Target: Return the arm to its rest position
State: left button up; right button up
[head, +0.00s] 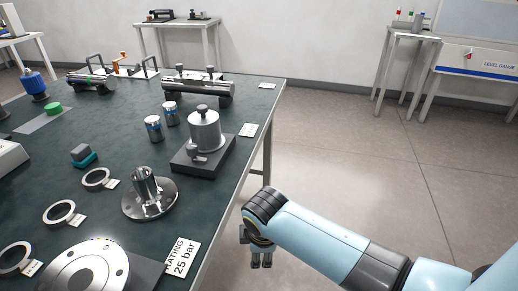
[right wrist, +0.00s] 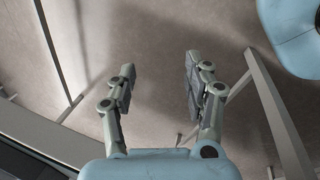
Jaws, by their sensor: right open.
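My right arm (head: 325,243) comes in from the lower right in the head view. It reaches to just off the right edge of the dark green table. My right gripper (head: 262,262) hangs below the wrist, pointing down beside the table, over the floor. In the right wrist view the right gripper (right wrist: 158,85) has its two fingers wide apart with nothing between them. Only bare floor and table legs show beyond the fingers. My left gripper does not show in either view.
The table edge (head: 238,180) lies just left of my right wrist. Near it are a flanged hub (head: 150,199), a "25 bar" card (head: 180,257), a round flange (head: 85,272) and a cylinder on a block (head: 205,132). Open floor (head: 340,150) lies to the right.

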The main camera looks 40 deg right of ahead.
jog(key=s+f+m, duration=0.3)
jog(key=s+f, duration=0.4)
jog(key=s, duration=0.4)
jog(key=s+d+f+m+g, duration=0.1)
jog(key=s+f+m, duration=0.2)
jog(key=s+f, duration=0.4)
jog(key=s+d+f+m, duration=0.1)
jog(key=s+f+m, duration=0.2)
jog(key=s+f, duration=0.4)
jog(key=shift+s+f+g+y, duration=0.3)
jog(key=shift+s+f+y, duration=0.1)
jog(key=shift+s, duration=3.4)
